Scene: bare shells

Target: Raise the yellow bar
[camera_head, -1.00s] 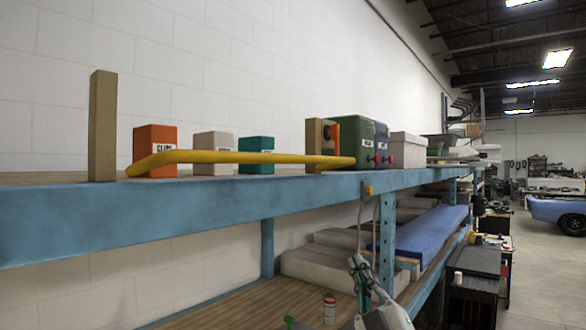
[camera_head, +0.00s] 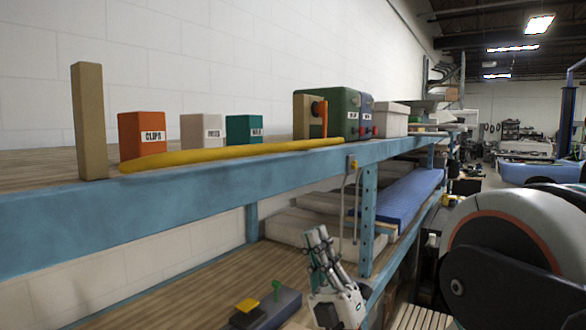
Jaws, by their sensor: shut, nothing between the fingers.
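The yellow bar (camera_head: 235,153) runs along the front edge of the upper shelf (camera_head: 170,198), in front of several boxes. Its left end is near a wooden post (camera_head: 90,122), its right end near a green case (camera_head: 343,112). I cannot tell whether it rests on the shelf or stands slightly clear of it. My gripper (camera_head: 317,238) is below the shelf, fingers pointing up, shut and empty. It is apart from the bar, below its right part.
Orange (camera_head: 142,136), beige (camera_head: 201,131) and teal (camera_head: 244,129) boxes stand behind the bar. A lower wooden shelf (camera_head: 180,300) holds a dark block with a yellow top (camera_head: 246,308). A blue upright (camera_head: 367,220) stands right of my gripper. My arm fills the lower right.

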